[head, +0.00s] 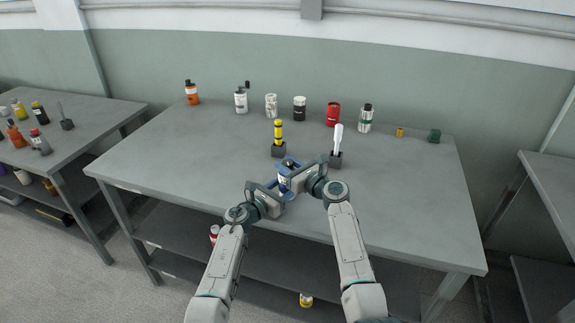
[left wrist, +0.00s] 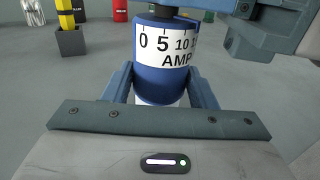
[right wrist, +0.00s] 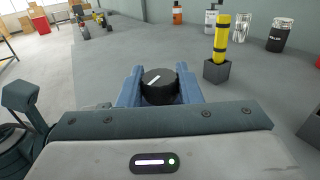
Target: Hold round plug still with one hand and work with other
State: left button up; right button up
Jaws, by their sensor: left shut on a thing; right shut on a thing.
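The round plug (head: 283,184) is upright near the front middle of the table. In the left wrist view its blue body (left wrist: 160,79) has a white band marked 0, 5, 10 and AMP. My left gripper (left wrist: 160,94) is shut around the lower body. In the right wrist view a black knob (right wrist: 158,88) with a white pointer line tops the plug. My right gripper (right wrist: 160,82) is shut on this knob, above the left one. In the head view the grippers hide much of the plug, and I cannot tell whether its base touches the table.
Behind the plug, a yellow tool (head: 278,131) and a white-handled tool (head: 337,141) stand in dark blocks. Several bottles and cans, including a red can (head: 333,114), line the back of the table (head: 190,155). The table's left and right parts are clear.

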aim_at(288, 162)
jog(key=m+t+h, duration=0.2)
jog(key=h, duration=0.1)
jog(key=shift+s+m, duration=0.1)
jog(key=shift+m, duration=0.2)
jog(key=shift+t+h, duration=0.3)
jog(key=shift+h, duration=0.1)
jog(key=shift+m, duration=0.3)
jog(key=o, duration=1)
jog(key=shift+c, duration=0.2)
jog(key=shift+r, duration=0.1)
notch_tip(288, 162, up, 10)
jog(key=shift+f, duration=0.1)
